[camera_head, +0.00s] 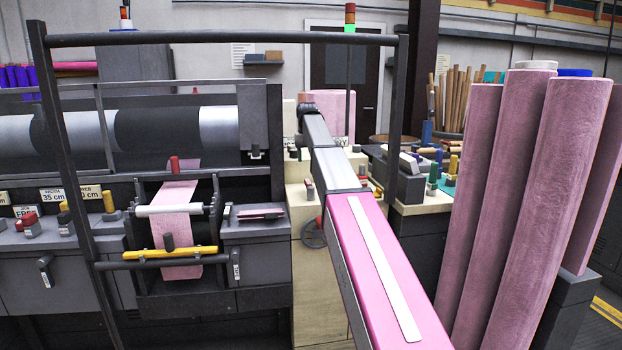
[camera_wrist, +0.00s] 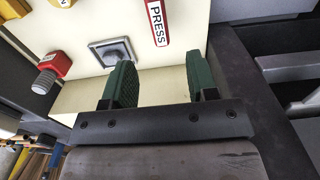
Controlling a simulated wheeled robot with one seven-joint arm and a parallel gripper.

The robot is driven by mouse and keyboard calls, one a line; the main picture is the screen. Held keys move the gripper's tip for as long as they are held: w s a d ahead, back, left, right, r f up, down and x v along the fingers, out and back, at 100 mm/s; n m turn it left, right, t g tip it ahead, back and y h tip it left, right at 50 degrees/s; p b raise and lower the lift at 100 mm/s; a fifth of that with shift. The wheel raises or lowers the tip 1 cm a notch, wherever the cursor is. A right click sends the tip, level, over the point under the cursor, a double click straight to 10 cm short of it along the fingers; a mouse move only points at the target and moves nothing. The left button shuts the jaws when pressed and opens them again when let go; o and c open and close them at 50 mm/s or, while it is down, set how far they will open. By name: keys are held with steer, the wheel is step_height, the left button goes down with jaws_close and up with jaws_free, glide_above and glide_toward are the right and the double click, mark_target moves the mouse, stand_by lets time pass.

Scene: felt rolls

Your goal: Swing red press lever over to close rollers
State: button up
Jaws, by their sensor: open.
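My gripper (camera_wrist: 160,75) is open and empty in the wrist view, its two green pads spread apart over a cream panel (camera_wrist: 165,92). A red label reading PRESS (camera_wrist: 158,24) is on the panel, above the gap between the pads. A grey square fitting (camera_wrist: 112,52) with a round centre sits just beyond the left pad and is partly covered by it. A red block with a grey ribbed knob (camera_wrist: 50,70) is to the left, apart from the fingers; I cannot tell whether it is the press lever. In the head view my arm hides the fingers.
A pink felt strip (camera_head: 177,215) runs over a white roller (camera_head: 169,209) and past a yellow bar (camera_head: 170,252). A dark upright frame (camera_head: 222,40) spans the machine. Tall pink felt rolls (camera_head: 545,200) stand close at the right. A cream cabinet (camera_head: 305,240) stands in the middle.

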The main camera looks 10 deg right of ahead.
mark_target(308, 181)
steer(key=f, duration=1)
steer(key=shift+w+d+f, duration=0.15)
steer(key=shift+w+f, duration=0.1)
steer(key=shift+w, duration=0.15)
jaws_close()
